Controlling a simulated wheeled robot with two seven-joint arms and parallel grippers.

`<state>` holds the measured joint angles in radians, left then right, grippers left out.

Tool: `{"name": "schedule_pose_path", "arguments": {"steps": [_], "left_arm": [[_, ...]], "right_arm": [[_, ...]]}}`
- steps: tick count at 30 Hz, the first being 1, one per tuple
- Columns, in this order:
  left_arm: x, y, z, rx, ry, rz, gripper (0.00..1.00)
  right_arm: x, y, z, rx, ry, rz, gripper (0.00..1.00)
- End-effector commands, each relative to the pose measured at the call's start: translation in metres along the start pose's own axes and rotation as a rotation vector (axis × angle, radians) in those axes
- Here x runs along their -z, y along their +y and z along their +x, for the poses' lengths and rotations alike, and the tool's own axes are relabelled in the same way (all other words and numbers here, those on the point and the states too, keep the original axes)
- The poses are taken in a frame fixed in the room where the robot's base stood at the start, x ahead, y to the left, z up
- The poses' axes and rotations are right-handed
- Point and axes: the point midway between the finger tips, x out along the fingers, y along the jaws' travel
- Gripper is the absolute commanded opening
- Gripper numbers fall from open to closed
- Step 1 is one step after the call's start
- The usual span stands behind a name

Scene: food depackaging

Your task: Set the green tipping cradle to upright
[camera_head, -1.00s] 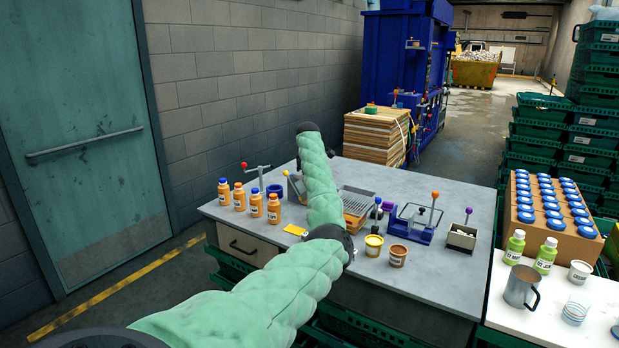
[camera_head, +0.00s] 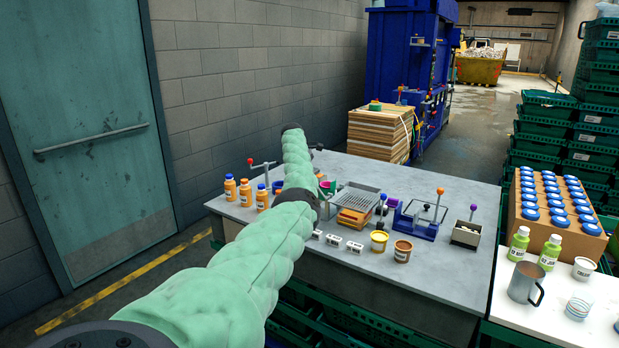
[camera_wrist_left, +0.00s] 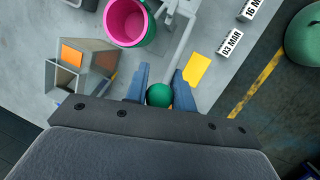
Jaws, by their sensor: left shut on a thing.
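A green ball knob (camera_wrist_left: 159,95) sits between the blue fingers of my left gripper (camera_wrist_left: 160,90) in the left wrist view. The gripper is shut on it. A grey lever (camera_wrist_left: 180,45) runs from near the knob to a grey bracket beside a pink-lined cup (camera_wrist_left: 126,22). The cup's open mouth faces the wrist camera. In the head view the cup's pink (camera_head: 325,184) shows just right of my left forearm, which hides the gripper and most of the cradle. The cradle's exact tilt cannot be told. My right gripper is out of view.
A grey box-like holder (camera_wrist_left: 85,65) stands left of the gripper in the wrist view. A yellow card (camera_wrist_left: 197,69) and white date blocks (camera_wrist_left: 231,41) lie to its right. On the bench are orange bottles (camera_head: 246,193), a grated tray (camera_head: 355,199), a blue fixture (camera_head: 418,219) and tubs (camera_head: 379,241).

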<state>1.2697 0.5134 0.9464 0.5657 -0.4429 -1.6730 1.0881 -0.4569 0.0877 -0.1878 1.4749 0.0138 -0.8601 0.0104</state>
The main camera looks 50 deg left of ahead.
Motion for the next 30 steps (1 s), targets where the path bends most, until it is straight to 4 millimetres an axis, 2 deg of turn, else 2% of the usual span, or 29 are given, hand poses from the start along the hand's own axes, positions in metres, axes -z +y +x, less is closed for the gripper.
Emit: {"name": "schedule_pose_path", "arguments": {"steps": [15,16,18,30], "left_arm": [[0.0024,-0.0008,0.0013,0.002,-0.009,-0.004,0.0],[0.0024,-0.0008,0.0014,0.002,-0.009,-0.004,0.31],[0.0023,-0.0007,0.0013,0.002,-0.009,-0.004,0.45],[0.0022,-0.0002,-0.0031,0.0,-0.009,-0.004,0.46]], "right_arm": [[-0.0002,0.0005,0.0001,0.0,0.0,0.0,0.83],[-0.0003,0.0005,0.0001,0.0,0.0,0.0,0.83],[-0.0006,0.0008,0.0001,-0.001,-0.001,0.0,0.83],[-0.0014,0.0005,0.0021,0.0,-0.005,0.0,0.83]]}}
